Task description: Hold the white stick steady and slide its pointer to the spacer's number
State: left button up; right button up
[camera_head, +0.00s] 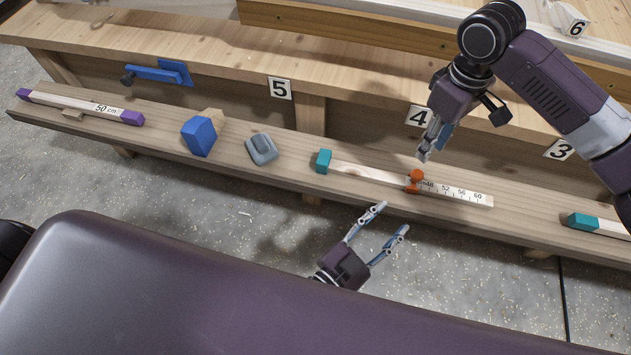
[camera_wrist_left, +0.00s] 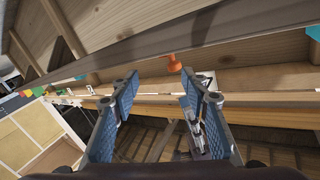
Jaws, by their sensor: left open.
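The white stick (camera_head: 370,174) lies on the long wooden ledge, with a teal block at its left end and a printed scale at its right. Its orange pointer (camera_head: 414,181) sits just left of the printed 48; the left wrist view shows an orange knob (camera_wrist_left: 174,63). The spacer (camera_head: 75,105), a pale bar with purple ends marked "50 cm", lies at the ledge's far left. My left gripper (camera_head: 394,217) is open and empty in front of the ledge, below the pointer. My right gripper (camera_head: 428,148) hangs just behind and above the pointer; its finger gap is unclear.
A blue block (camera_head: 199,137) and a grey-blue piece (camera_head: 261,149) lie on the ledge left of the stick. Another teal-ended bar (camera_head: 583,222) lies at the right. A blue clamp-like part (camera_head: 158,73) is on the bench front. Number cards mark the bench.

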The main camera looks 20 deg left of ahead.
pick_arm(q)
jog(key=w+a+n+y, duration=0.1)
jog(key=a, duration=0.2)
jog(key=w+a+r+n+t+y, duration=0.1)
jog(key=a+n+y, duration=0.1)
jog(key=a, duration=0.1)
jog(key=w+a+n+t+y, duration=0.1)
jog(key=a+n, duration=0.1)
jog(key=a, duration=0.1)
jog(key=shift+w+r, duration=0.15)
jog(key=shift+w, duration=0.25)
jog(key=n+y, duration=0.4)
jog(key=y, duration=0.1)
send_near(321, 166)
jog(key=w, duration=0.5)
jog(key=shift+w, duration=0.25)
jog(key=w, duration=0.7)
jog(key=shift+f, duration=0.4)
